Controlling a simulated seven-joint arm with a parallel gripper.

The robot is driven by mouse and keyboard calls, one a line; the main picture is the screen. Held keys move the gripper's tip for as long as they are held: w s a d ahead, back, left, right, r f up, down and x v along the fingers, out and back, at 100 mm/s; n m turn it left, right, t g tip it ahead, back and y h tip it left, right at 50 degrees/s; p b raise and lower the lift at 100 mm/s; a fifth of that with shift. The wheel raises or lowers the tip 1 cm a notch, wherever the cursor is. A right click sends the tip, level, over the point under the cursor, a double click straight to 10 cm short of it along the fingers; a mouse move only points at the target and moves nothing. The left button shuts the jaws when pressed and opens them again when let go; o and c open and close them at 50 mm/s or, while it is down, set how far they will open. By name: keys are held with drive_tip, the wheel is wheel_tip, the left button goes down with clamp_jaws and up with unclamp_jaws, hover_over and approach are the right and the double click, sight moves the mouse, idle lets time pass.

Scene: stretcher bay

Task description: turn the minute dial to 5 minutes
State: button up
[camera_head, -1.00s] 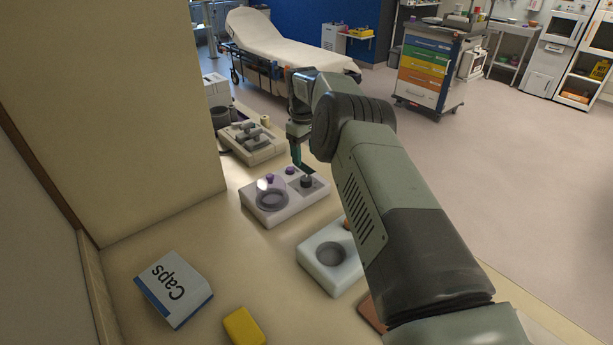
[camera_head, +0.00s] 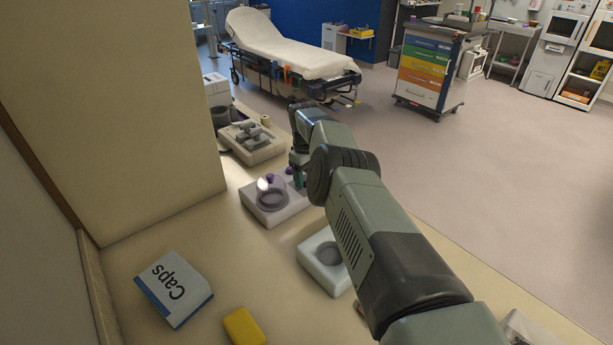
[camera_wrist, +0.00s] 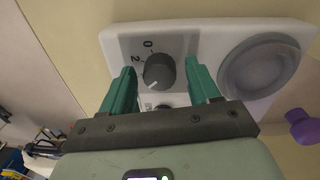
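The minute dial (camera_wrist: 158,72) is a dark round knob on a grey panel of a white device (camera_wrist: 208,42). The numbers 0 and 2 are readable beside it. Its white pointer line slants to the lower left, past the 2; any number there is hidden by my finger. In the head view the device (camera_head: 258,211) stands on the counter, and my arm hides the dial. My gripper (camera_wrist: 162,85) is open, its green fingers on either side of the dial in the wrist view. Gaps show between knob and fingers; I cannot tell the height difference.
The device has a round dish (camera_wrist: 258,66) beside the dial. A purple knob (camera_wrist: 302,126) is close by. A wall stands at left.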

drive_tip(key=c, duration=0.9)
drive_tip(key=shift+n, duration=2.3)
drive_tip(key=o, duration=1)
drive_tip(key=shift+d, duration=0.1)
drive_tip(key=shift+r, duration=0.1)
drive_tip(key=r, duration=1)
drive_tip(key=shift+s+r, duration=0.2)
drive_tip(key=shift+r, duration=0.15)
